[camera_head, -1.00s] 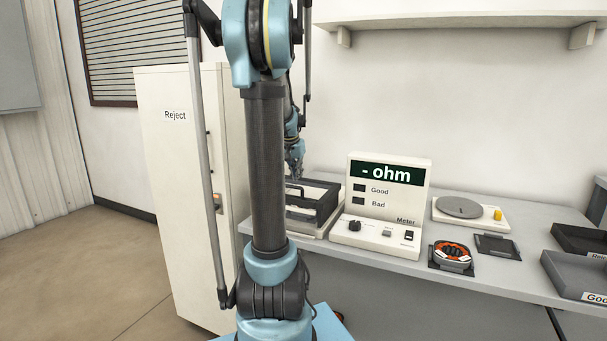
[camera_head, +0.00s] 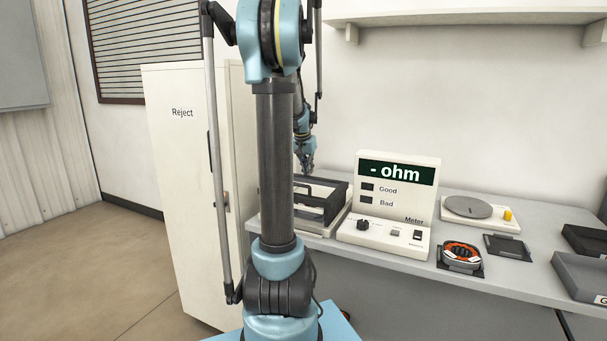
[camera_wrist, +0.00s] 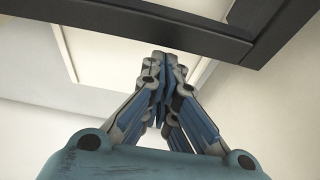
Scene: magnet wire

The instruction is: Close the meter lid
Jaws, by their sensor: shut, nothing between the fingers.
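The meter (camera_head: 390,205) is a white box with a sloped front on the bench, and its display reads "- ohm". Left of it is a pale fixture (camera_head: 312,226) with a dark-framed lid (camera_head: 335,205); my arm column hides its left part, and I cannot tell the lid's exact angle. My gripper (camera_head: 308,170) is at the back of this lid, with its fingers shut and empty. In the wrist view the closed fingertips (camera_wrist: 165,62) are just below a black frame bar (camera_wrist: 190,32) in the picture; I cannot tell if they touch it.
A coil part with orange winding (camera_head: 461,254) sits on a dark holder right of the meter. Behind it are a small dark plate (camera_head: 508,247) and a round turntable (camera_head: 468,207). Dark trays (camera_head: 585,275) are at the right. A white Reject cabinet (camera_head: 180,190) stands left of the bench.

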